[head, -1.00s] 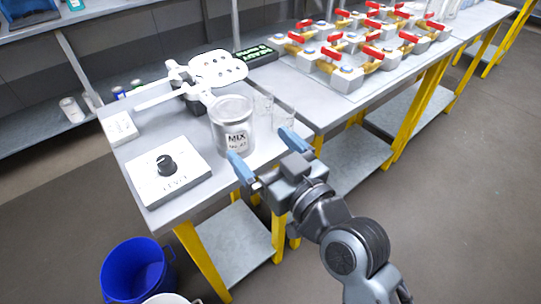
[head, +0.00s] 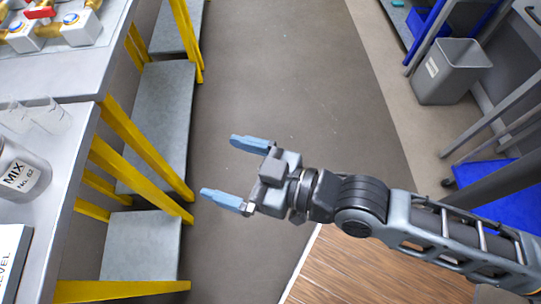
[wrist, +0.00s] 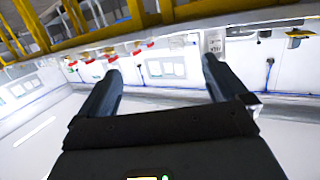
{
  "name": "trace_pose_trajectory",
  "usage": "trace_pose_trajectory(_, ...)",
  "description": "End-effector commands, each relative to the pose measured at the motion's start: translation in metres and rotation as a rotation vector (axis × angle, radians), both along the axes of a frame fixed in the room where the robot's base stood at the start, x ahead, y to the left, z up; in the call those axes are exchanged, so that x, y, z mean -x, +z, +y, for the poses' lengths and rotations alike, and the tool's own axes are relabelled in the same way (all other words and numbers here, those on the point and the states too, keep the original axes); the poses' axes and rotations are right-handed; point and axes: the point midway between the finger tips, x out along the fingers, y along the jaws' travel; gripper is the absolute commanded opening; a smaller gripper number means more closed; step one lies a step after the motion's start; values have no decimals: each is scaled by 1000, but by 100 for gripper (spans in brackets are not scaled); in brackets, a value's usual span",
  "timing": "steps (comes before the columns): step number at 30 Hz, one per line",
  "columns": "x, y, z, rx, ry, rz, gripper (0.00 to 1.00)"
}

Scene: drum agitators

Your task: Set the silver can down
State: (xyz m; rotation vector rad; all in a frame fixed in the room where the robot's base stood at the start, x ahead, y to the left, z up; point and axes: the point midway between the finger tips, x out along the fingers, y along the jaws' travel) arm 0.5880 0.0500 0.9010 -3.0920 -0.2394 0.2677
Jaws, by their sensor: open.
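The silver can (head: 18,172), labelled MIX, stands upright on the grey workbench (head: 66,150) at the left edge of the head view, partly cut off by the frame. My gripper (head: 235,170) is open and empty, out over the floor to the right of the bench and well apart from the can. In the wrist view my gripper (wrist: 160,85) shows its two fingers spread with nothing between them.
Clear beakers (head: 45,115) stand beside the can. A white panel (head: 12,262) lies in front of it. Yellow legs (head: 145,150) and lower shelves edge the bench. The grey floor (head: 270,70) is free. A grey bin (head: 452,72) stands at the right.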

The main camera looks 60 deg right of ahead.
Motion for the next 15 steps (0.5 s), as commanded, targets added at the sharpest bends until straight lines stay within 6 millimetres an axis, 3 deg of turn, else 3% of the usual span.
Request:
trace_pose_trajectory(1, 23, -1, -10, 8, -26, 20, 100)
trace_pose_trajectory(3, 50, 1, -20, 14, -55, 37, 100)
trace_pose_trajectory(9, 118, 21, -42, 35, -119, 73, 100)
trace_pose_trajectory(15, 156, 41, -49, 47, -145, 94, 100)
